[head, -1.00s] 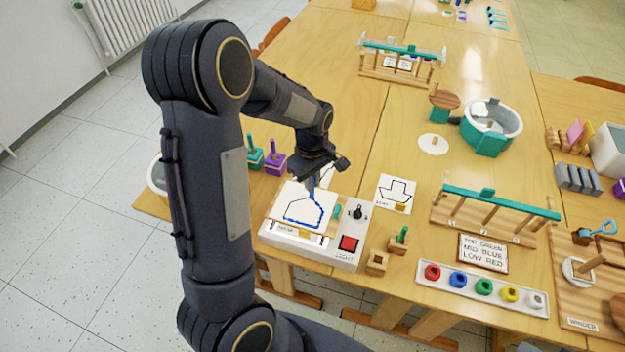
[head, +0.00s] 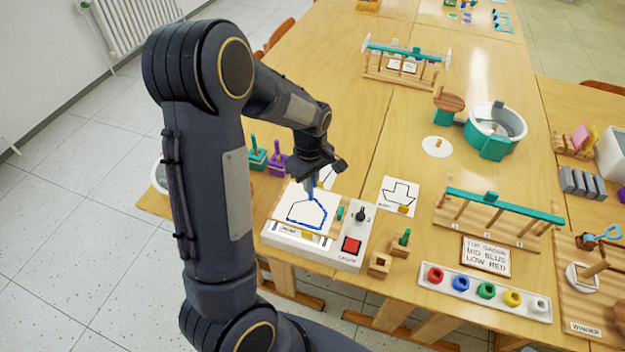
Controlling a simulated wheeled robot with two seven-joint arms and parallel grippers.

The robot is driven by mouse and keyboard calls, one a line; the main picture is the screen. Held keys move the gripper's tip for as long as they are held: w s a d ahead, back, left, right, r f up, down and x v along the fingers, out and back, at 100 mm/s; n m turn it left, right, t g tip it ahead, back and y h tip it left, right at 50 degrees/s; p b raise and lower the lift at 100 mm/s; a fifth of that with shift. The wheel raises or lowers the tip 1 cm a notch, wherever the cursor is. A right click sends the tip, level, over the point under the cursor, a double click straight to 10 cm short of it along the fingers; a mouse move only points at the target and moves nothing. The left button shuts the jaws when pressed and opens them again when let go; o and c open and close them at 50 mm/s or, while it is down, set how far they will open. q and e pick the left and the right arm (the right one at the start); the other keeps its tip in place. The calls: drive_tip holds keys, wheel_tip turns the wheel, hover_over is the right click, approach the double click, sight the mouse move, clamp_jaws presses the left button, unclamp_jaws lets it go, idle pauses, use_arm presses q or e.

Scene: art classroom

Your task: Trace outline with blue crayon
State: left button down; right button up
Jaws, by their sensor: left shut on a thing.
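My left gripper (head: 312,177) is shut on the blue crayon (head: 311,190) and holds it roughly upright, tip down at the upper part of the outline. The white paper (head: 290,198) lies on the light box (head: 347,262) and bears a boat-like outline (head: 306,213). Thick blue line shows along its bottom and right side and up toward the crayon tip. The left side looks thinner and darker. I cannot tell whether the tip touches the paper. My right gripper is not in view.
The light box has a black knob (head: 360,214) and a red button (head: 351,245). A card with a black boat drawing (head: 399,194) lies to its right. Wooden blocks (head: 379,264) and a tray of coloured rings (head: 484,293) stand nearer the front edge.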

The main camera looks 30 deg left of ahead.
use_arm(q)
drive_tip(key=shift+s+a, duration=0.1)
idle(0.3)
drive_tip(key=shift+s+a, duration=0.15)
drive_tip(key=shift+s, duration=0.05)
drive_tip(key=shift+s+a, duration=0.6)
drive_tip(key=shift+s, duration=0.15)
drive_tip(key=shift+s+a, duration=0.55)
drive_tip(key=shift+s, duration=0.2)
idle(2.0)
drive_tip(key=shift+s+d+p, duration=0.2)
drive_tip(key=shift+s+p, duration=0.2)
drive_tip(key=shift+s, duration=0.65)
idle(0.8)
drive_tip(key=shift+s+f, duration=0.1)
drive_tip(key=shift+s, duration=0.05)
drive_tip(key=shift+s+d, duration=0.1)
drive_tip(key=shift+s, duration=0.1)
drive_tip(key=shift+s, duration=0.2)
drive_tip(key=shift+s+d+p, duration=0.1)
drive_tip(key=shift+s+p, duration=0.2)
idle(1.0)
